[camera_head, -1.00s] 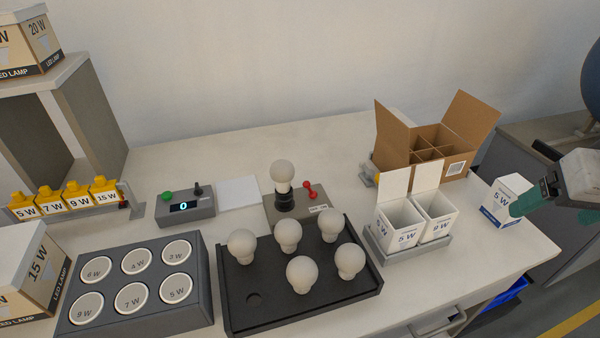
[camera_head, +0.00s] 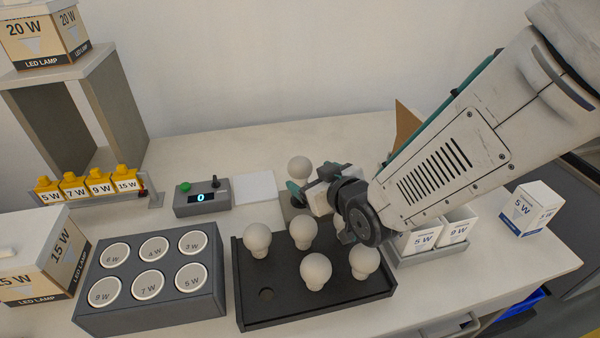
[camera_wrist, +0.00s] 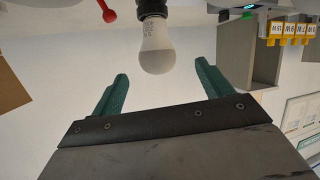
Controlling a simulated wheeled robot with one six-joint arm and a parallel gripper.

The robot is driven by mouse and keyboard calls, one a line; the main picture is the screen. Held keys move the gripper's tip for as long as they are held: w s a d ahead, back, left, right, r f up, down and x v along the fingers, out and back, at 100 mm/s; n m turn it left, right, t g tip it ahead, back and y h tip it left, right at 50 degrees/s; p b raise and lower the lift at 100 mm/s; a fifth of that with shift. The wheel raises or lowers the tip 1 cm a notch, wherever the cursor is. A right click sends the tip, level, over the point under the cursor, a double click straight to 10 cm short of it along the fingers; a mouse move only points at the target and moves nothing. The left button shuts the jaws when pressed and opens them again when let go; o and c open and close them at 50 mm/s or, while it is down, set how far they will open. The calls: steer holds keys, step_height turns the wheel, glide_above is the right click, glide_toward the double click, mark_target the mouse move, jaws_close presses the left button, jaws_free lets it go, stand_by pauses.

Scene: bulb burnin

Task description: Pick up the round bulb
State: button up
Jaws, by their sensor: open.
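A round white bulb (camera_head: 299,168) stands upright in the black socket of the grey test stand behind the bulb tray. In the wrist view, the bulb (camera_wrist: 157,50) appears upside down, its neck in the black socket (camera_wrist: 152,8). My gripper (camera_wrist: 160,72) is open and empty, its green fingers spread to either side of the bulb's round end. I cannot tell whether the bulb is fully between the fingertips. In the head view, my gripper (camera_head: 297,190) is at the stand, and my arm hides most of the socket and stand.
The black tray (camera_head: 250,313) holds several more white bulbs, close in front of my gripper. A grey meter (camera_head: 203,198) reading 0 stands left. The open white cartons (camera_head: 458,229) and the cardboard box (camera_head: 405,117) are partly behind my arm. A red lever (camera_wrist: 106,12) shows in the wrist view.

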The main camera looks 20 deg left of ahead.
mark_target(305, 170)
steer(key=x, duration=0.7)
steer(key=shift+w, duration=0.3)
steer(key=c, duration=1.1)
steer(key=shift+r, duration=0.1)
